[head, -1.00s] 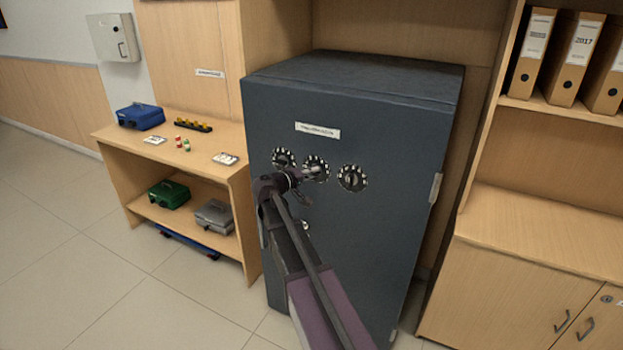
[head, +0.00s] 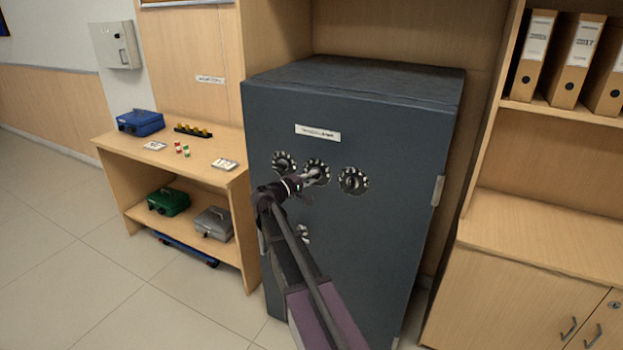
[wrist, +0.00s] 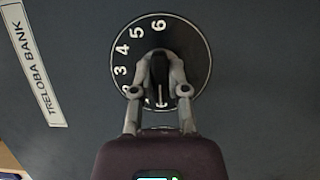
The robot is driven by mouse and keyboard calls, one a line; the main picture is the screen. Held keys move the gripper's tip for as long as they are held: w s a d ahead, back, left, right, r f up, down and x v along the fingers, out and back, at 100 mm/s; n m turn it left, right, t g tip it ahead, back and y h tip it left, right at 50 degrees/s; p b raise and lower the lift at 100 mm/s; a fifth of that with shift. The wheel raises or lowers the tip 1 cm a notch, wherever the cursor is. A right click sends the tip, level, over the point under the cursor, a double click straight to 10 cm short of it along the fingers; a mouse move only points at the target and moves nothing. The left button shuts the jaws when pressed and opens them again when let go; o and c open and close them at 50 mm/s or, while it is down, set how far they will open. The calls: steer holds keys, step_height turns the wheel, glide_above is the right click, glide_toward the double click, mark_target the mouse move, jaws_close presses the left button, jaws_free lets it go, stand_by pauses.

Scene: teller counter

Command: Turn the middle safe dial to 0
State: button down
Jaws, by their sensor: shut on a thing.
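The dark grey safe (head: 350,110) has a row of three dials on its front. The middle safe dial (head: 316,166) has my gripper (head: 314,176) at its knob; the left dial (head: 283,161) and right dial (head: 353,180) are free. In the wrist view the middle dial (wrist: 202,60) is a black disc with white numbers, 3 to 6 readable along its left and top. My gripper (wrist: 160,82) is shut on the dark knob (wrist: 159,66) at its centre. The fingers and wrist hide the lower part of the dial, so I cannot read every number.
A wooden shelf table (head: 110,145) with cash boxes stands to the left. A wooden cabinet with binders (head: 570,60) stands at the right. The floor in front is clear.

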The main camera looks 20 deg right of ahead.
steer(key=c, duration=0.6)
jaws_free()
steer(key=shift+c, duration=0.2)
steer(key=v, duration=1.2)
steer(key=shift+s, duration=0.1)
